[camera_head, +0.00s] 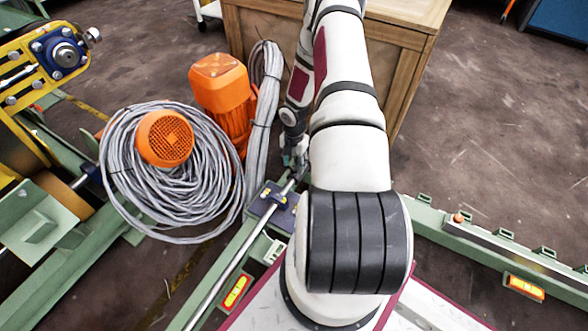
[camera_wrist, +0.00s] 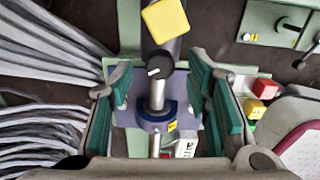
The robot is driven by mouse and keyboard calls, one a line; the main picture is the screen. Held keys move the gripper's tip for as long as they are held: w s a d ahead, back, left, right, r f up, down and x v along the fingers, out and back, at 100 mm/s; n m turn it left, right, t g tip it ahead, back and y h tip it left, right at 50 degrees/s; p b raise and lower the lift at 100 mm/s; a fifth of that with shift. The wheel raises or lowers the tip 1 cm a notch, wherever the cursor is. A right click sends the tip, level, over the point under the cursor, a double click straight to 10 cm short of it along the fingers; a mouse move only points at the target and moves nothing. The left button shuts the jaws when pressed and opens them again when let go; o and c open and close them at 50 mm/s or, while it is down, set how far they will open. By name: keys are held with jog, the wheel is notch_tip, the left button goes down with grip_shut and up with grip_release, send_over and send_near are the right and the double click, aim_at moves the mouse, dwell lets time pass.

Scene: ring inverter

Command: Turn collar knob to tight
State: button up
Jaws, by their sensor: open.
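In the wrist view, the dark round collar knob (camera_wrist: 159,67) with a short white mark sits at the end of a metal rod. The mark points roughly sideways, to the right and slightly up. Below it is a dark blue collar (camera_wrist: 154,118) with a small yellow label, in front of a purple plate. My gripper (camera_wrist: 160,72) is open, its green-padded fingers on either side of the knob with gaps on both sides. In the head view my gripper (camera_head: 293,158) is partly hidden by my arm, near the purple plate (camera_head: 283,212) on the rail; the knob cannot be made out there.
A yellow-faced block (camera_wrist: 165,19) stands just above the knob. Red and yellow buttons (camera_wrist: 264,89) lie right of my fingers. Grey cable coils (camera_head: 180,205) and orange motors (camera_head: 222,85) crowd the left. A wooden crate (camera_head: 400,60) stands behind my arm.

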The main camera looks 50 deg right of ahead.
jog(key=shift+f, duration=0.9)
grip_shut()
